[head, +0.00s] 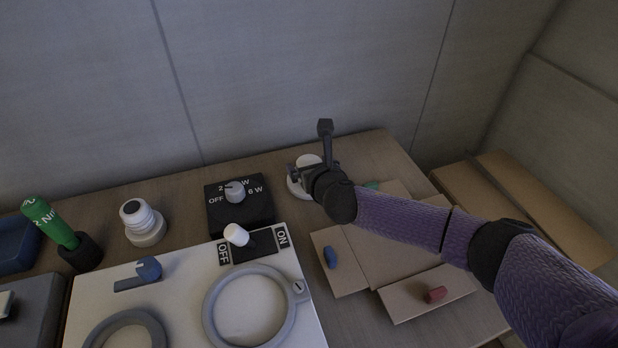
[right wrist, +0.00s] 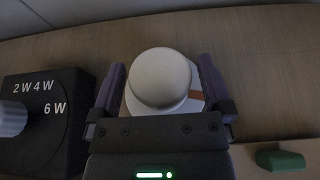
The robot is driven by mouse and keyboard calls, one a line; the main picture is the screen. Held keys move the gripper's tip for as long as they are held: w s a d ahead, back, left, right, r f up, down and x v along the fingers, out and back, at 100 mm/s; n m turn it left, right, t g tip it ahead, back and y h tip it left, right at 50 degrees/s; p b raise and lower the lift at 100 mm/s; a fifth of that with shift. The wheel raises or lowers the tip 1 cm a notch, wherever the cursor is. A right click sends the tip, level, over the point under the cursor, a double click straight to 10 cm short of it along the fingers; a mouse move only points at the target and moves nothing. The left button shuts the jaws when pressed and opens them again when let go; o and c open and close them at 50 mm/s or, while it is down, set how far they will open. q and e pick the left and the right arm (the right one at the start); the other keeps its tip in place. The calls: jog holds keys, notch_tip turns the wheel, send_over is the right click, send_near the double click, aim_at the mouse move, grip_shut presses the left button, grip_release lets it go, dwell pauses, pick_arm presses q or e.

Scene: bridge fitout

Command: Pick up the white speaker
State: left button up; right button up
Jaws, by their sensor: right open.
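The white speaker (right wrist: 160,78), a rounded white piece on a pale base with a small orange-brown patch, stands on the wooden table. In the head view the white speaker (head: 299,187) is partly hidden behind my right gripper. My right gripper (right wrist: 162,66) is open, with one finger on each side of the speaker; I cannot tell whether either touches it. In the head view my right gripper (head: 311,155) reaches in from the right at the back of the table. My left gripper is not in view.
A black dial box (head: 240,208) stands just left of the speaker. A white panel (head: 185,290) with rings and a switch lies in front. Cardboard pieces (head: 385,255) lie right. A wall (head: 300,70) rises behind.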

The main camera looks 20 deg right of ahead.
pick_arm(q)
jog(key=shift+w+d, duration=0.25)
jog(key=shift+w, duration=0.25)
pick_arm(e)
grip_shut()
